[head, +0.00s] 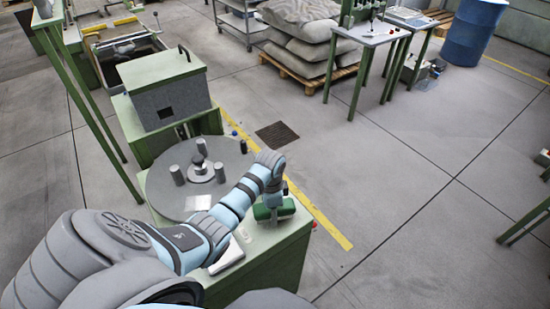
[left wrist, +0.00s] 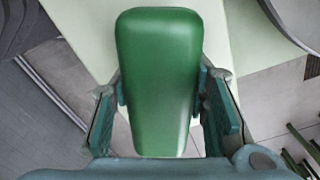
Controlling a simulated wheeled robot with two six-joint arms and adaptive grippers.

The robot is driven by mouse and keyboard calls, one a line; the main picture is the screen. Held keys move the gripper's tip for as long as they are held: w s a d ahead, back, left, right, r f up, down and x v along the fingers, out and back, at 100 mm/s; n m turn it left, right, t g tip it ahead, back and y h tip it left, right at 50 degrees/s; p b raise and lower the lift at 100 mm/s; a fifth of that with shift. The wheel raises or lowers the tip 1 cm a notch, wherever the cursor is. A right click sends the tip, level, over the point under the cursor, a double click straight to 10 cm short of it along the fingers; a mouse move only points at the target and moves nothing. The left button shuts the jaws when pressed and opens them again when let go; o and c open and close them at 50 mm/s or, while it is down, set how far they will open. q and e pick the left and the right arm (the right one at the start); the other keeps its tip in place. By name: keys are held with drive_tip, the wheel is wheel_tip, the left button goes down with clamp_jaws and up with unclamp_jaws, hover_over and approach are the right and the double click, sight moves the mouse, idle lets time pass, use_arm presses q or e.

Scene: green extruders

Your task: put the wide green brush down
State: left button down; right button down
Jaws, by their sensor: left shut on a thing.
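The wide green brush (head: 266,211) is at the right end of the green machine's top (head: 262,236) in the head view, partly under my left wrist. My left gripper (head: 274,194) points down over it and is shut on it. In the left wrist view, the brush (left wrist: 158,60) lies lengthwise between the two fingers of my left gripper (left wrist: 162,92), which press on its sides. I cannot tell whether its underside touches the machine top. My right gripper is not in view.
A round grey turntable (head: 160,194) with several upright cylinders is left of the brush. A white-and-grey object (head: 227,257) lies near the top's front. A lidded grey-green box (head: 165,85) stands behind. The floor to the right is open.

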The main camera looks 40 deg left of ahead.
use_arm(q)
drive_tip(key=shift+f, duration=0.75)
drive_tip(key=shift+s+d+f, duration=0.15)
drive_tip(key=shift+s+f, duration=0.1)
drive_tip(key=shift+s, duration=0.05)
drive_tip(key=c, duration=1)
unclamp_jaws()
drive_tip(key=shift+s+d, duration=0.1)
drive_tip(key=shift+o, duration=0.4)
drive_tip(key=shift+w+a+f, duration=0.2)
drive_tip(key=shift+w+f, duration=0.05)
drive_tip(key=shift+w, duration=0.05)
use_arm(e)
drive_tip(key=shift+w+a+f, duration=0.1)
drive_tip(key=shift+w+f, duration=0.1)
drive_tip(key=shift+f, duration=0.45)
use_arm(q)
drive_tip(key=shift+r, duration=0.2)
